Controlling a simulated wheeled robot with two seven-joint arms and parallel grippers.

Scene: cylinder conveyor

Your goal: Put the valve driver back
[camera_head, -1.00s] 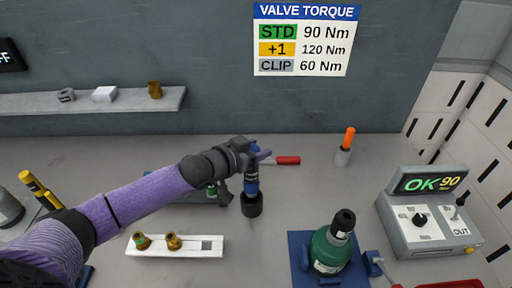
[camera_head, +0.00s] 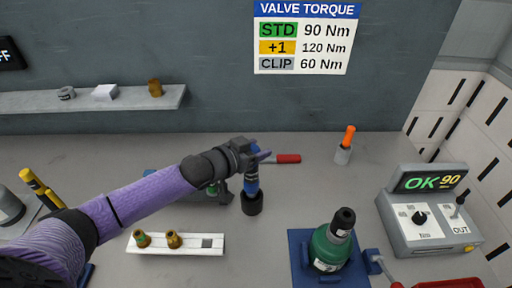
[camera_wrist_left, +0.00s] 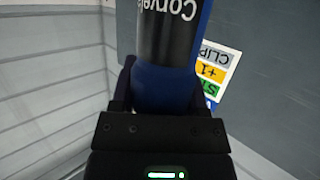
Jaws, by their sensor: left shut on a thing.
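The valve driver (camera_head: 252,188) is a blue tool with a black cylindrical lower end, held upright at the middle of the bench. My left gripper (camera_head: 250,158) is shut on its upper part. In the left wrist view the driver's blue and black body (camera_wrist_left: 170,50) with white lettering fills the space between the fingers of the gripper (camera_wrist_left: 168,100). I cannot tell whether the driver's lower end touches the bench. My right gripper is not in view.
A white strip (camera_head: 190,250) with two brass fittings lies in front. A green cylinder (camera_head: 328,250) stands in a blue holder (camera_head: 298,262). A grey console (camera_head: 432,225) reads OK 90. A red-handled tool (camera_head: 288,158) and an orange-handled tool (camera_head: 348,138) are behind.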

